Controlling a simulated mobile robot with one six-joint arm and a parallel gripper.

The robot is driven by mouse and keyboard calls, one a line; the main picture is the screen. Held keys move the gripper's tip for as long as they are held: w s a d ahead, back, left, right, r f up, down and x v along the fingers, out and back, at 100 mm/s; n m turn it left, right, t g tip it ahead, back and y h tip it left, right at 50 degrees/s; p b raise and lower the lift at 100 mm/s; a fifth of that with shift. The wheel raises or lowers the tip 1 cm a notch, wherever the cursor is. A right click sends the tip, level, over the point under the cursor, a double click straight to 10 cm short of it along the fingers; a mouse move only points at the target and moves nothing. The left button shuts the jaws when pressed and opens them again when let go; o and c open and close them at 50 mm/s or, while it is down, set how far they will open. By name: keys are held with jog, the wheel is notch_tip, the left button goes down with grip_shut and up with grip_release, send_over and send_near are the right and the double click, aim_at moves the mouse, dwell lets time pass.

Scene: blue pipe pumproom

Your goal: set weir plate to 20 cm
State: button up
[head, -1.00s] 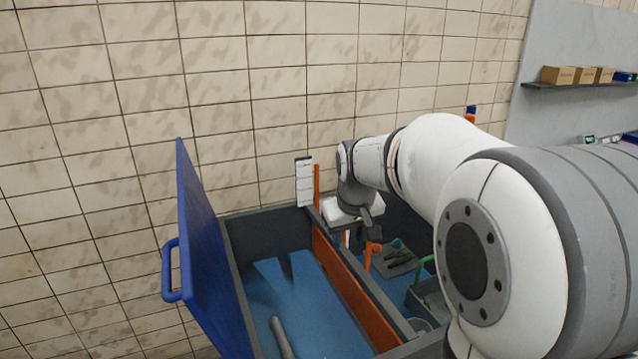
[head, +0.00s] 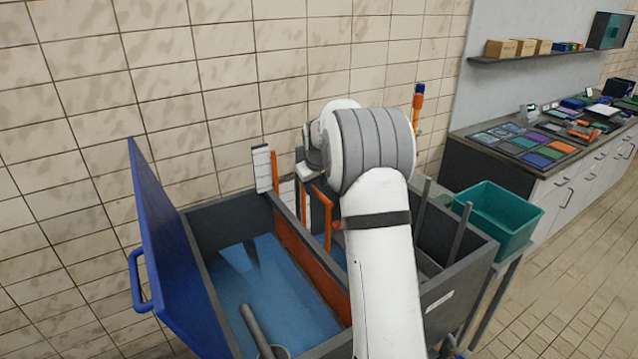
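An orange plate (head: 312,268), which looks like the weir plate, stands lengthwise as a divider in the grey tank. Blue water lies to its left. A white gauge strip (head: 262,168) with dark marks, too small to read, stands at the tank's back wall beside an upright orange bar (head: 275,172). An orange handle-like frame (head: 328,222) rises right of the plate, partly behind my arm. Only a pale part of my gripper (head: 303,169) seems to show above the tank's back. Its fingers are hidden, so whether it is open or touching anything cannot be seen.
A blue lid (head: 170,255) with a handle stands open at the tank's left. A grey pipe (head: 256,330) stands in the water. A teal bin (head: 492,217) sits right of the tank. A counter with coloured trays (head: 530,145) is further right. Tiled floor is open at lower right.

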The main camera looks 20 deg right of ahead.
jog(key=shift+w+f, duration=0.3)
jog(key=shift+f, duration=0.35)
grip_shut()
